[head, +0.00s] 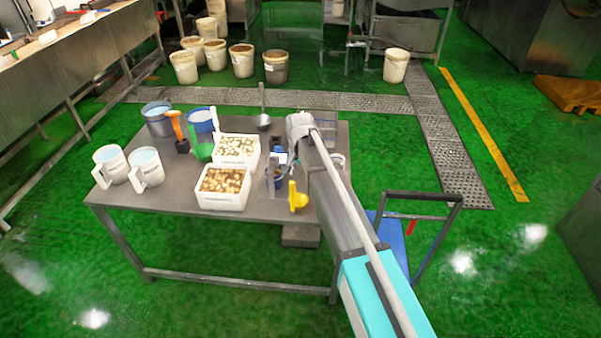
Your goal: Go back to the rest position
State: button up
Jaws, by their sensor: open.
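My arm reaches from the bottom right up over the right part of a grey metal table (140,200). My gripper (280,158) points down at the arm's far end, over the table right of the white boxes. It is small and partly hidden by my arm, and it is open. I see nothing held in it. A blue-grey cup (274,180) stands just below it; I cannot tell whether they touch.
Two white boxes of pale pieces (237,150) (222,188) stand mid-table. Two white jugs (111,165) (146,168) stand left, a yellow-handled tool (297,197) at the right front edge. A blue cart (395,235) stands right of the table.

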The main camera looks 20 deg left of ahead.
jog(key=shift+d, duration=0.1)
dwell(0.3)
jog(key=s+d+f+b, duration=0.1)
jog(key=s+d, duration=0.4)
jog(key=d, duration=0.9)
jog(key=s+d+f+b, duration=0.2)
jog(key=s+d, duration=0.4)
jog(key=d, duration=0.8)
jog(key=s+d+f+b, duration=0.2)
jog(key=s+d, duration=0.4)
jog(key=d, duration=0.9)
jog(key=shift+n, duration=0.4)
jog(key=shift+d, duration=0.1)
